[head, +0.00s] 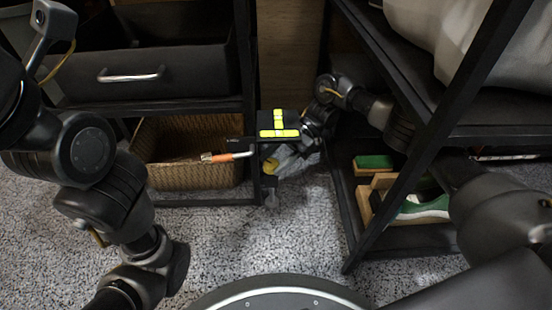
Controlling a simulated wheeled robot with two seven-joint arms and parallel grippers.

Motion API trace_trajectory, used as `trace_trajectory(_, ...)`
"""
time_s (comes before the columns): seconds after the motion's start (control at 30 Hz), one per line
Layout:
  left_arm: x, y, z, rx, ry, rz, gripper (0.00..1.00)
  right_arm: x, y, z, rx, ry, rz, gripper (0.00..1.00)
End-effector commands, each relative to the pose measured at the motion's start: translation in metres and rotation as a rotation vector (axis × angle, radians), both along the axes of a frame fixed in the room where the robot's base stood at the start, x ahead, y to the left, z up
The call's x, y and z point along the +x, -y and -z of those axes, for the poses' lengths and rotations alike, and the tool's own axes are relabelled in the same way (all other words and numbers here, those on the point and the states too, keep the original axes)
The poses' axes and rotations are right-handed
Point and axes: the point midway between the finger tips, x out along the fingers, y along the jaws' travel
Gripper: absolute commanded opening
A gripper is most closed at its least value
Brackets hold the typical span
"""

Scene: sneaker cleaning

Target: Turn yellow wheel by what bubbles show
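Two yellow-green bubble levels (279,121) sit in a T shape on top of a small black block (264,146), between the two shelf units. The bubbles are too small to read. A yellow part (270,167), likely the wheel, shows low beneath the block, partly hidden. My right gripper (281,165) reaches in from the right with its grey fingers beside this yellow part. I cannot tell whether it touches or grips it. My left arm hangs at the left; its gripper is below the picture edge.
An orange-handled tool (232,156) extends left from near the block, before a wicker basket (190,178). At right, a low shelf holds a green-topped brush (373,162), a wooden piece (366,196) and a green-white sneaker (426,208). Black shelf posts stand close to my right arm. Speckled carpet (270,235) is clear in front.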

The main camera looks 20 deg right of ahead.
Motion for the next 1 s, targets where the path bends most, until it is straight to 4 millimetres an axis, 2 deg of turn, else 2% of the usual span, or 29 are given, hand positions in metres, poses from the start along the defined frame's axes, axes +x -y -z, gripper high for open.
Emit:
trace_trajectory(0.03,0.0,0.0,0.0,0.001,0.0,0.0,0.6,0.0,0.0,0.0,0.0,0.0,0.0,0.54)
trace_trajectory(0.1,0.0,0.0,0.0,0.002,0.001,-0.002,0.6,0.0,0.0,0.0,0.0,0.0,0.001,0.6)
trace_trajectory(0.67,0.0,0.0,-0.001,0.004,0.001,-0.005,0.6,0.0,0.001,-0.002,0.003,0.0,0.013,0.6)
trace_trajectory(0.83,0.0,0.0,-0.011,0.004,0.0,-0.005,0.6,-0.002,0.002,-0.004,0.004,-0.001,0.07,0.6)
trace_trajectory(1.0,0.0,0.0,-0.036,0.004,0.0,-0.005,0.6,-0.005,0.002,-0.007,0.003,-0.003,0.191,0.6)
